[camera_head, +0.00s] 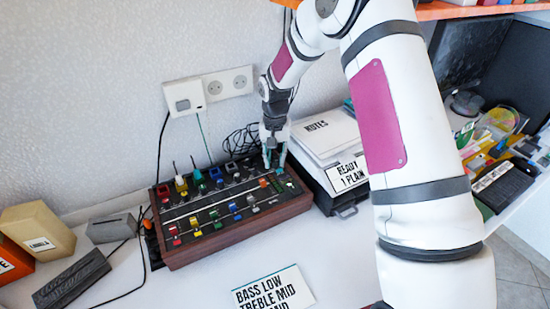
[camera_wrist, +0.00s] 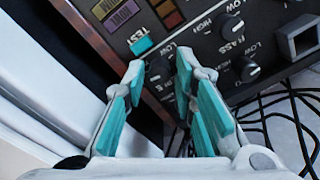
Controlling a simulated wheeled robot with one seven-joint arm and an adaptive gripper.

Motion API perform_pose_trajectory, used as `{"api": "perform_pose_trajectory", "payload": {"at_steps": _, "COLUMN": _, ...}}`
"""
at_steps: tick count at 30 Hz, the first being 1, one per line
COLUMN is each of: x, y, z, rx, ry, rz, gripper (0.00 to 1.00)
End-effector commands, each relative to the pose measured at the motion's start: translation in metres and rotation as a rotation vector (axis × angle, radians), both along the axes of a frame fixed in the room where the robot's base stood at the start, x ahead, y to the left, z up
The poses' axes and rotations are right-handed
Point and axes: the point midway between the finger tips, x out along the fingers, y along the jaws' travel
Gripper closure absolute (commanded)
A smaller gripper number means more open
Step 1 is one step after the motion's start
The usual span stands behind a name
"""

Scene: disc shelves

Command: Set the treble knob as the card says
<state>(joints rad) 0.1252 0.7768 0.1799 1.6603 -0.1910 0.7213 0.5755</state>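The card (camera_head: 272,291) lies on the table in front of the mixer and reads "BASS LOW" and "TREBLE MID"; its lower line is cut off. The mixer (camera_head: 185,253) is a wood-sided box with a dark panel. My gripper (camera_head: 275,160) is pointed down at its back right corner. In the wrist view, my gripper's (camera_wrist: 162,62) fingers are apart, one on either side of a black knob (camera_wrist: 158,76). The label of this knob is mostly hidden, and contact cannot be told. The bass knob (camera_wrist: 231,27) and another black knob (camera_wrist: 246,69) are to the right.
A teal button (camera_wrist: 142,45) marked "TEST" is close to the left fingertip. Black cables (camera_wrist: 285,112) lie behind the mixer. A black tray with papers (camera_head: 330,140) stands right of the mixer. Boxes (camera_head: 38,230) stand at the left. The table front is clear around the card.

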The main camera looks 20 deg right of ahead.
Motion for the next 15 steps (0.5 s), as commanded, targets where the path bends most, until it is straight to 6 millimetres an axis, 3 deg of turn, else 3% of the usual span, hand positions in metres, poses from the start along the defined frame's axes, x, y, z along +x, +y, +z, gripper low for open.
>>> {"api": "perform_pose_trajectory", "payload": {"at_steps": 2, "x": 0.0000, "y": 0.0000, "z": 0.0002, "rx": 0.000, "ry": 0.000, "rz": 0.000, "gripper": 0.77}}
{"api": "perform_pose_trajectory", "payload": {"at_steps": 5, "x": 0.0000, "y": 0.0000, "z": 0.0003, "rx": 0.000, "ry": 0.000, "rz": 0.000, "gripper": 1.00}}
{"api": "perform_pose_trajectory", "payload": {"at_steps": 15, "x": 0.0002, "y": 0.0002, "z": 0.0004, "rx": 0.000, "ry": 0.000, "rz": 0.022, "gripper": 1.00}}
